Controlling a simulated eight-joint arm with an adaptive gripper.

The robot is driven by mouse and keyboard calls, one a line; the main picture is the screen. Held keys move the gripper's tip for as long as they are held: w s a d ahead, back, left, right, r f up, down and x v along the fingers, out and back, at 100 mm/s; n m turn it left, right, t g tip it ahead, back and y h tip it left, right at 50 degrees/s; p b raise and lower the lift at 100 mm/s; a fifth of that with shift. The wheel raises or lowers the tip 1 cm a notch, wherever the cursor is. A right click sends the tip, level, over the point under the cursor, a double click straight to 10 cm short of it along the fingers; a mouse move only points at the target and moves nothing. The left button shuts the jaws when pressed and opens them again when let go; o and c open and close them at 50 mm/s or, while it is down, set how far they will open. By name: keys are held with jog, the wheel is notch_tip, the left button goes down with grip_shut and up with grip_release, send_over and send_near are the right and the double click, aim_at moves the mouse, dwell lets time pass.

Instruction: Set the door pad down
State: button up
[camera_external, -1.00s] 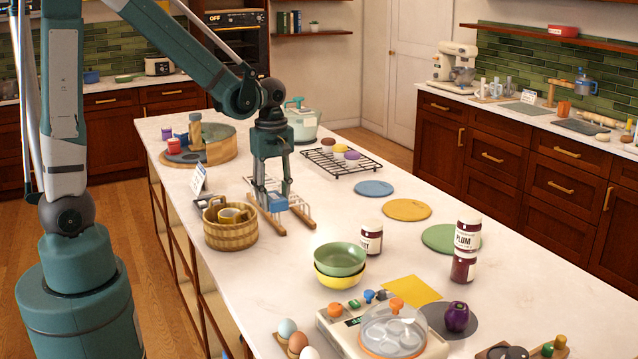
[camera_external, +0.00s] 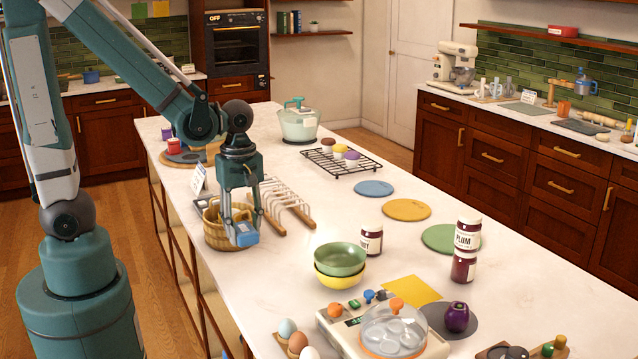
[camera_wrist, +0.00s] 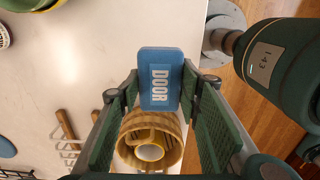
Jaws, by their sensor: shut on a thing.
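The door pad is a small blue block (camera_external: 243,236) marked DOOR. My gripper (camera_external: 240,222) is shut on it and holds it in front of the wicker basket's right side in the external view. In the wrist view the door pad (camera_wrist: 160,80) sits between the fingertips, its lettered face towards the camera. The basket (camera_wrist: 170,128) shows below it there, with a yellow-rimmed round thing inside. I cannot tell exactly how high the pad is above the counter (camera_external: 285,275).
A wooden rack with white wires (camera_external: 290,204) stands right of my gripper. Stacked green and yellow bowls (camera_external: 340,262) and a dark jar (camera_external: 371,240) stand further right. The counter between the basket and the bowls is bare, and its left edge is close.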

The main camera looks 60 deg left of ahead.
send_over(247, 272)
jog(key=shift+f+b, duration=0.45)
jog(key=shift+f, duration=2.7)
jog(key=shift+f+b, duration=0.3)
jog(key=shift+f, duration=1.55)
jog(key=shift+f, duration=0.2)
jog(key=o, duration=0.7)
jog(key=shift+o, duration=0.2)
jog(key=shift+r, duration=0.35)
jog(key=shift+r+p, duration=0.95)
jog(key=shift+r, duration=4.9)
